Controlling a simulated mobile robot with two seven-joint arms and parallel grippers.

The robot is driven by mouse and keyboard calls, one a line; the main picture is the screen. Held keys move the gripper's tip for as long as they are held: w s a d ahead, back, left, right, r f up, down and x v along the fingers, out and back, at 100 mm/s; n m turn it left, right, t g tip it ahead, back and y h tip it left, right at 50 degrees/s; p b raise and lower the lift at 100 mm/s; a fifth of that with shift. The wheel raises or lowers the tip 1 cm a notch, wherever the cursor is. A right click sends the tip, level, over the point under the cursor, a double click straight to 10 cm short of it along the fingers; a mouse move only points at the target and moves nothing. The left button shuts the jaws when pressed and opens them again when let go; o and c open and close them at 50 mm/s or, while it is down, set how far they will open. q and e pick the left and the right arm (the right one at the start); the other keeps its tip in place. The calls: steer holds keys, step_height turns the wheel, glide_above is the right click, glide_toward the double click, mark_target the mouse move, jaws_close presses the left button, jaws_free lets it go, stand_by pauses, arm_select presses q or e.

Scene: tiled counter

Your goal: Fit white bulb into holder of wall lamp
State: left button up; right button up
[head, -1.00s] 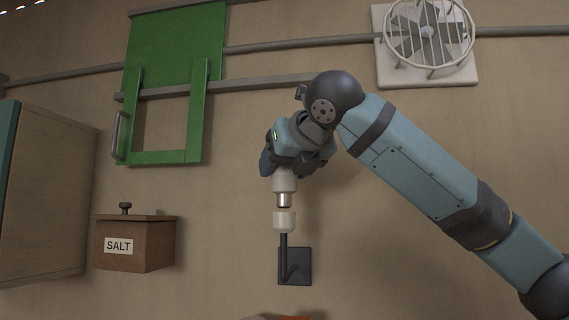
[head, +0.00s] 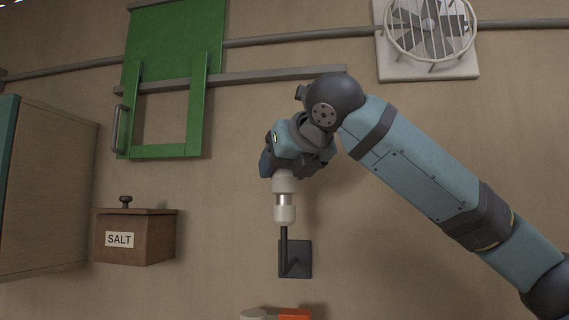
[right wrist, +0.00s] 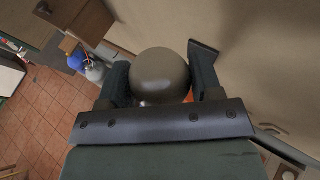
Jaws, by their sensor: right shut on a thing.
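The white bulb (head: 284,183) hangs below my right gripper (head: 283,170) in the head view, with its metal base pointing down. My right gripper is shut on it. In the right wrist view the bulb's round top (right wrist: 160,75) sits between the two fingers. The wall lamp (head: 295,259) has a dark square plate and a dark arm that rises to a white holder (head: 285,215). The bulb's metal base meets the holder's top rim, upright and in line with it. I cannot tell how deep it sits. My left gripper is not in view.
A wooden salt box (head: 135,238) and a cabinet (head: 45,190) are at the left. A green sliding frame (head: 165,150) and a fan (head: 428,40) are on the wall above. An orange and white thing (head: 290,314) shows at the bottom edge.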

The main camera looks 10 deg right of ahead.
steer(key=shift+f, duration=0.1)
stand_by(0.6)
steer(key=shift+f, duration=0.3)
stand_by(0.3)
steer(key=shift+f+p, duration=0.2)
steer(key=shift+p, duration=0.15)
steer(key=o, duration=1)
